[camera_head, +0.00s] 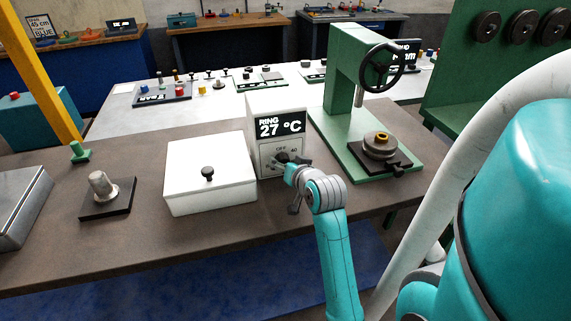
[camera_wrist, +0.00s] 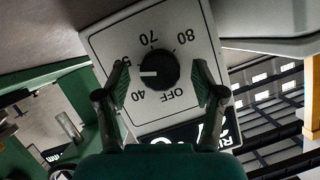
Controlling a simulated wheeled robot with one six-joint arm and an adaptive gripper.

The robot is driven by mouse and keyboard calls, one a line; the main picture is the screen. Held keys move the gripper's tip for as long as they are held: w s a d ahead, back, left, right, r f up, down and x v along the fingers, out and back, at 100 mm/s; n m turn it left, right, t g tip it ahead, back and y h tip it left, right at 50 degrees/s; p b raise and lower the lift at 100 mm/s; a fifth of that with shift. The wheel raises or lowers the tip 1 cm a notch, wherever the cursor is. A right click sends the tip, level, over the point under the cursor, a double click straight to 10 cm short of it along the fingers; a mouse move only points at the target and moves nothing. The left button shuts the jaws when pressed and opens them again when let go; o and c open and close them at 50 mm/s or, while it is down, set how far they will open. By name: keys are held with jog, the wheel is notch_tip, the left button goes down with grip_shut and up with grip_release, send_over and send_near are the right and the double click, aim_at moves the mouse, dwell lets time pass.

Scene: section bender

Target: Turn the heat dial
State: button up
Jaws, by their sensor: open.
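The heat dial (camera_wrist: 160,70) is a round black knob on a pale face plate marked OFF, 40, 70 and 80, seen upside down in the wrist view. Its white mark points left in that view, near the 40 and a partly hidden number. My gripper (camera_wrist: 161,82) is open, with one finger on each side of the knob; I cannot tell whether they touch it. In the head view my gripper (camera_head: 285,164) is at the front of the white heater unit (camera_head: 254,137), hiding most of the dial. Its display (camera_head: 281,126) reads RING 27 °C.
A white lidded box (camera_head: 210,188) with a black knob stands left of the unit. A green press (camera_head: 343,125) with a handwheel stands to its right. A metal peg on a black base (camera_head: 104,196) is farther left. The bench (camera_head: 150,245) is bare along its front.

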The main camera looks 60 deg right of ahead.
aim_at(280, 132)
notch_tip(280, 132, up, 10)
dwell(0.6)
jog(key=shift+f, duration=0.1)
dwell(0.4)
